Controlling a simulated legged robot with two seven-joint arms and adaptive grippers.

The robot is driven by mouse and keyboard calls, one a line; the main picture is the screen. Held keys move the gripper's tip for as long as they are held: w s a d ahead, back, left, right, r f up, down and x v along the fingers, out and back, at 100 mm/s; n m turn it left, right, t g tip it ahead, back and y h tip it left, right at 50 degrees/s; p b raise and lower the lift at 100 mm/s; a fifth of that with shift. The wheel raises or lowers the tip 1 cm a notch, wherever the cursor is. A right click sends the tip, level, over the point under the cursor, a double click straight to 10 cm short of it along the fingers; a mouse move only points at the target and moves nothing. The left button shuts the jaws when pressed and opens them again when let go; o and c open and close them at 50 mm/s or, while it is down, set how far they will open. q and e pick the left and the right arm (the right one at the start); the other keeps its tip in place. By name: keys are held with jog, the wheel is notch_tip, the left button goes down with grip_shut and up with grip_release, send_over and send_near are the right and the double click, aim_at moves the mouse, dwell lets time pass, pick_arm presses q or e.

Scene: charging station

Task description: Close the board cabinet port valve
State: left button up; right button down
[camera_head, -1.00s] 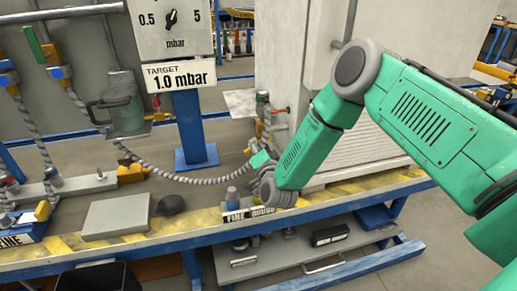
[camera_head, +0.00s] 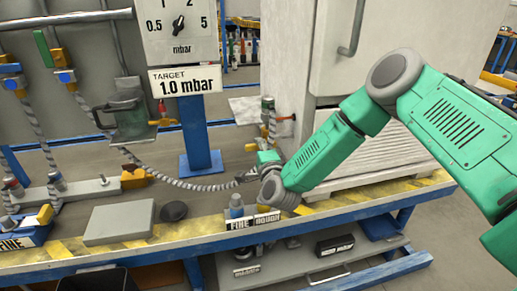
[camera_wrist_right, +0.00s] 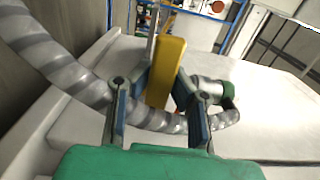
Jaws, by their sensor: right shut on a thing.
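My right gripper (camera_head: 264,146) is beside the left side of the white cabinet (camera_head: 284,62), at the end of a grey ribbed hose (camera_head: 200,186). In the right wrist view, the gripper (camera_wrist_right: 166,88) has its two fingers closed on a yellow valve handle (camera_wrist_right: 167,68). The handle stands up between the fingertips. A grey metal fitting (camera_wrist_right: 208,90) with a green end is just right of the fingers. The hose (camera_wrist_right: 60,70) passes behind the fingers from the upper left. In the head view the gripper and handle are small and partly hidden by my wrist. My left gripper is out of view.
A dial panel (camera_head: 180,32) with a target sign (camera_head: 185,79) stands on a blue post at the back. A grey block (camera_head: 118,222) and a dark round knob (camera_head: 173,211) are on the bench left of my arm. A blue-capped part (camera_head: 236,203) is close to my wrist.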

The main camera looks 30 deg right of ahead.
jog(key=shift+s+f, duration=0.15)
jog(key=shift+f, duration=0.2)
jog(key=c, duration=1.4)
grip_release()
jog(key=shift+d+r, duration=0.1)
jog(key=shift+r, duration=0.1)
jog(key=v, duration=1.2)
